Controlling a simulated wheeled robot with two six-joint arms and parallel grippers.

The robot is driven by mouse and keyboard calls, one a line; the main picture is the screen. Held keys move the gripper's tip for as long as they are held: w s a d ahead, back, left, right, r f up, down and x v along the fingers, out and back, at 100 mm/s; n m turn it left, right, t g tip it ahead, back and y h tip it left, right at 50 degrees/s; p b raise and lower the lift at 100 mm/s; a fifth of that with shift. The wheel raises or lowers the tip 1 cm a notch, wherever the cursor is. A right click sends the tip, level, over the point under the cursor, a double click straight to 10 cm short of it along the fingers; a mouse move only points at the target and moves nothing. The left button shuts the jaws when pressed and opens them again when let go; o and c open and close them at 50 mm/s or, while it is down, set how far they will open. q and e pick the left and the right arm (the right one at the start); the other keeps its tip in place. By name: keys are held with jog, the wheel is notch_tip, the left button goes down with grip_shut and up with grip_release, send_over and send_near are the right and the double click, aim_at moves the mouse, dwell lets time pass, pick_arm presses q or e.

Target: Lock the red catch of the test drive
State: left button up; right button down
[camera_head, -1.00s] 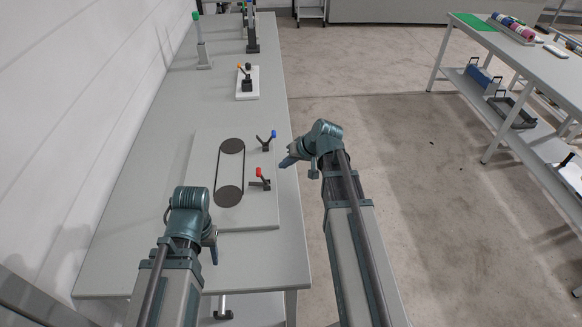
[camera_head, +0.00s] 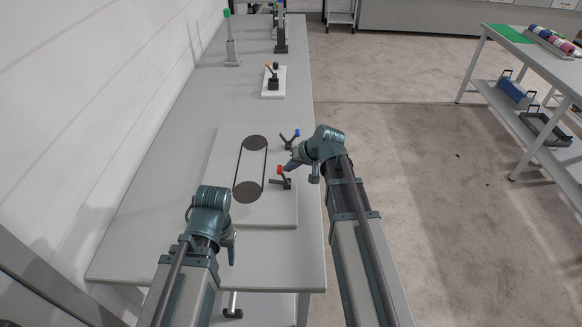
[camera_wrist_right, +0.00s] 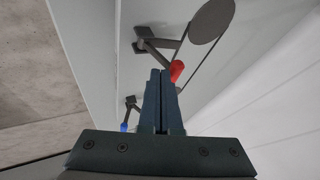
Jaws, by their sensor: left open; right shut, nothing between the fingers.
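The test drive is a pale board (camera_head: 225,165) on the long table, with two dark pulleys (camera_head: 246,191) and a belt round them. The red catch (camera_head: 281,170) stands at the board's right side, its red tip raised; in the right wrist view its red handle (camera_wrist_right: 177,71) is just beyond the fingertips. A blue-tipped catch (camera_head: 290,138) is farther back; it also shows in the right wrist view (camera_wrist_right: 125,126). My right gripper (camera_head: 290,168) is shut and empty, close to the red catch; I cannot tell if they touch. My left gripper (camera_head: 231,255) is open near the board's front left.
A white block with a black and orange fixture (camera_head: 273,82) stands farther along the table. Open floor lies to the right, before a second table (camera_head: 520,45).

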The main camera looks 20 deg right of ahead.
pick_arm(q)
jog(key=shift+r+p, duration=0.4)
pick_arm(e)
jog(key=shift+w+a+h, duration=0.15)
jog(key=shift+a+h, duration=0.1)
jog(key=shift+a, duration=0.25)
jog(key=shift+w+a+h, duration=0.15)
jog(key=shift+a+h, duration=0.1)
jog(key=shift+a, duration=0.25)
pick_arm(q)
jog(key=shift+s+d, duration=0.1)
jog(key=shift+d, duration=0.1)
pick_arm(e)
jog(key=shift+a, duration=0.15)
pick_arm(q)
jog(key=shift+a+f, duration=0.1)
pick_arm(e)
jog(key=shift+s+f, duration=0.1)
pick_arm(q)
jog(key=shift+a+f, duration=0.1)
jog(key=shift+a, duration=0.05)
pick_arm(e)
jog(key=shift+d+f, duration=0.1)
jog(key=shift+d, duration=0.35)
jog(key=shift+d, duration=0.15)
